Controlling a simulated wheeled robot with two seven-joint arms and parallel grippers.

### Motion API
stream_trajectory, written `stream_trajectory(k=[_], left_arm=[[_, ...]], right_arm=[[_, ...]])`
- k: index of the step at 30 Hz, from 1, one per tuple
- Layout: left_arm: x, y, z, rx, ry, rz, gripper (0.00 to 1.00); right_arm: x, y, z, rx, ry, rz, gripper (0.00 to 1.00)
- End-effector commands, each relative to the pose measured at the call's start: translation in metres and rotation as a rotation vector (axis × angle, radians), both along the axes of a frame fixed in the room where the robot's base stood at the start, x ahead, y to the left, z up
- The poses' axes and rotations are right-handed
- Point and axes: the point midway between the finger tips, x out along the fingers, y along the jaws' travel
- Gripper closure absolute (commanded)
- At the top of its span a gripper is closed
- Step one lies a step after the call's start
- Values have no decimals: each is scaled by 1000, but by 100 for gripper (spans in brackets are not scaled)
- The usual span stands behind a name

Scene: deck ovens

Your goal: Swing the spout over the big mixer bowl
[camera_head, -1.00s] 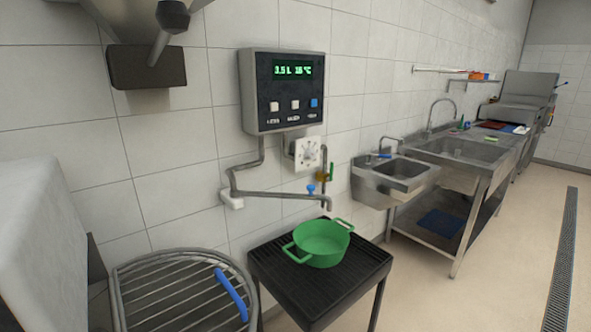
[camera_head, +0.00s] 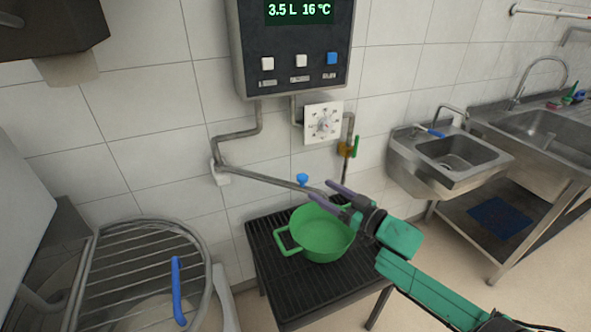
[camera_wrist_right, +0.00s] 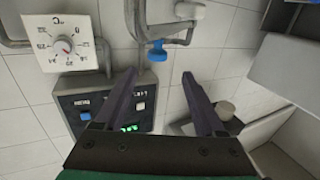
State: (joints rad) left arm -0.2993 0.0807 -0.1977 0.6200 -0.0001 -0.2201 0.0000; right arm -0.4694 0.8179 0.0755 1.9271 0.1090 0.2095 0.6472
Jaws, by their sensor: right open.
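The spout (camera_head: 262,180) is a thin grey pipe on the wall below the water meter, reaching right over a green pot (camera_head: 318,240). A blue knob (camera_head: 302,180) sits on it near its outer end; the knob also shows in the wrist view (camera_wrist_right: 157,50), beyond the fingers. The big mixer bowl is at lower left, largely hidden under its wire guard (camera_head: 140,262) with a blue handle (camera_head: 178,290). My right gripper (camera_head: 331,197) is open at the spout's outer end, above the pot. Its fingers (camera_wrist_right: 160,73) hold nothing. My left gripper is out of view.
The pot stands on a black slatted stand (camera_head: 270,262). The meter box (camera_head: 295,45) and a white dial (camera_head: 323,122) are on the wall above. A small sink (camera_head: 450,150) is at the right. A dark box (camera_head: 50,30) hangs at upper left.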

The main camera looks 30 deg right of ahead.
Motion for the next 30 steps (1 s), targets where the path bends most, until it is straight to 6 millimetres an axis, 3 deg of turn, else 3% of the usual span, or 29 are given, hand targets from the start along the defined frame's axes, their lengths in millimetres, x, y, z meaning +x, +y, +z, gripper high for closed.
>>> stream_trajectory(k=[7, 15, 20, 27, 28, 30], left_arm=[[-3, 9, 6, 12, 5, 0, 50], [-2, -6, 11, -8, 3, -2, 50], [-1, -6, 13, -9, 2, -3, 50], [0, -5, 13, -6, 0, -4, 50], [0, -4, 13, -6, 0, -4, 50], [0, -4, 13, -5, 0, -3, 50]], right_arm=[[49, 15, 3, 0, -3, -3, 28], [98, 32, 2, -1, -1, -4, 28], [112, 38, 1, -2, 0, -3, 28], [114, 39, -1, -3, 2, -2, 28], [114, 39, -1, -3, 2, -2, 32], [113, 39, -1, -3, 1, -2, 59]])
